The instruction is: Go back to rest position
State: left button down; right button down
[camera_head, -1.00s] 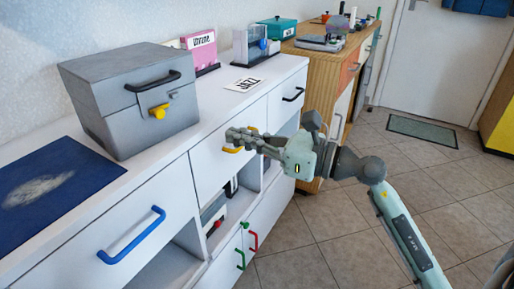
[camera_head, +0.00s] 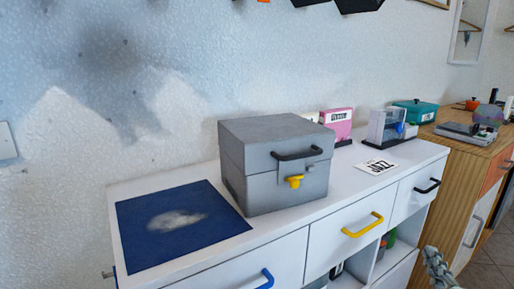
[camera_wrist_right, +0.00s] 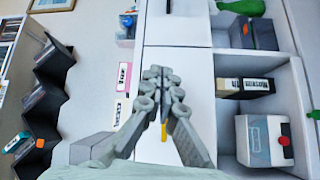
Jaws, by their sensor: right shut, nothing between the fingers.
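My right gripper (camera_head: 434,262) shows only in part at the lower right edge of the head view, in front of the white cabinet (camera_head: 290,262). In the right wrist view its grey fingers (camera_wrist_right: 160,76) are together and empty. The yellow handle (camera_head: 362,225) is on a drawer front that looks closed, left of the gripper in the head view. In the wrist view a bit of this yellow handle (camera_wrist_right: 164,129) shows between the finger links. My left gripper is not in view.
On the cabinet top stand a grey box (camera_head: 262,190) with a yellow latch, a blue mat (camera_head: 140,240), a JAZZ card (camera_head: 376,166) and a pink disc holder (camera_head: 338,122). Open compartments with discs lie below. A wooden cabinet (camera_head: 470,152) adjoins at right.

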jog(key=s+f+m+g+h, duration=0.1)
jog(key=s+f+m+g, duration=0.15)
jog(key=f, duration=0.45)
jog(key=s+f+m+g, duration=0.1)
jog(key=f+m+g, duration=0.25)
jog(key=f, duration=0.25)
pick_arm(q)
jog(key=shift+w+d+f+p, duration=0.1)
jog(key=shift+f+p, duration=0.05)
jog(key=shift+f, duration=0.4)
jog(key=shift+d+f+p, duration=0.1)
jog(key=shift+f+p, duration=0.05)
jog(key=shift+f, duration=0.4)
pick_arm(e)
jog(key=s+a+f+m+g+y, duration=0.2)
jog(key=s+a+f+g, duration=0.2)
jog(key=s+f, duration=0.4)
jog(key=s+a+f+m+g+y, duration=0.2)
jog(key=s+a+f+g, duration=0.3)
jog(key=s+f, duration=0.3)
notch_tip(320, 180, down, 3)
jog(key=shift+s+a+f+m, duration=0.1)
jog(key=shift+s+a+m, duration=0.25)
jog(key=shift+a+m, duration=0.25)
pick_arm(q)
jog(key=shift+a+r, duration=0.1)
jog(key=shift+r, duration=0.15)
pick_arm(e)
jog(key=shift+d, duration=0.1)
